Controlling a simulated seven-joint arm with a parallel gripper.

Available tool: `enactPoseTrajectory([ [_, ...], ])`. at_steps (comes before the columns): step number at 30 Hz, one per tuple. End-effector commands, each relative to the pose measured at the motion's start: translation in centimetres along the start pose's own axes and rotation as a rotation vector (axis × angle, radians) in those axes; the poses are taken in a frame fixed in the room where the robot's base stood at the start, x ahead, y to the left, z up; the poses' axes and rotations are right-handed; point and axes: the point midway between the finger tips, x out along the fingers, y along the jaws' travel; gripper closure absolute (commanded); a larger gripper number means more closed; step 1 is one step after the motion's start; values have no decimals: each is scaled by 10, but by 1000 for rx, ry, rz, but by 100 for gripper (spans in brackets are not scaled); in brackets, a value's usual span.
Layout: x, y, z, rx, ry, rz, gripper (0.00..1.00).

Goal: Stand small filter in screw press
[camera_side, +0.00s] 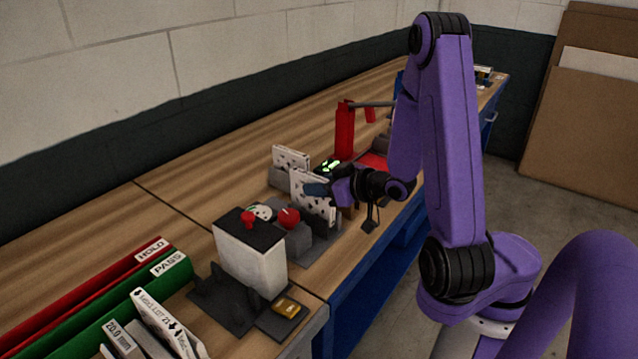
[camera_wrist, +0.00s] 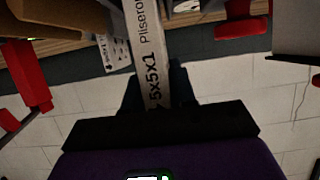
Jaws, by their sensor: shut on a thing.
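My gripper (camera_side: 318,189) is shut on a white boxed filter (camera_side: 308,205) with dark spots. The filter is held upright on edge, at or just above a grey fixture (camera_side: 318,245) with a red knob (camera_side: 289,217). This fixture looks like the screw press, but I cannot tell for sure. Whether the filter's lower edge touches it is unclear. In the wrist view the filter's narrow printed edge (camera_wrist: 147,40), reading "5x5x1", runs between the dark fingers (camera_wrist: 155,92).
Another spotted filter (camera_side: 290,157) stands in a grey holder just behind. A red post tool (camera_side: 344,130) rises beyond. A white box with a black top (camera_side: 252,262) stands in front. Green (camera_side: 125,318) and red (camera_side: 75,292) bins fill the left front. The back left bench is clear.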

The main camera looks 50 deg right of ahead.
Motion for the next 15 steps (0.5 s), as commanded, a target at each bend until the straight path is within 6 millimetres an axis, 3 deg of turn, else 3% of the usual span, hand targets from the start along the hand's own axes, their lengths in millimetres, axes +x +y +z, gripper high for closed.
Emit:
enactPoseTrajectory([
  [15, 3, 0, 7, -1, 0, 1, 100],
])
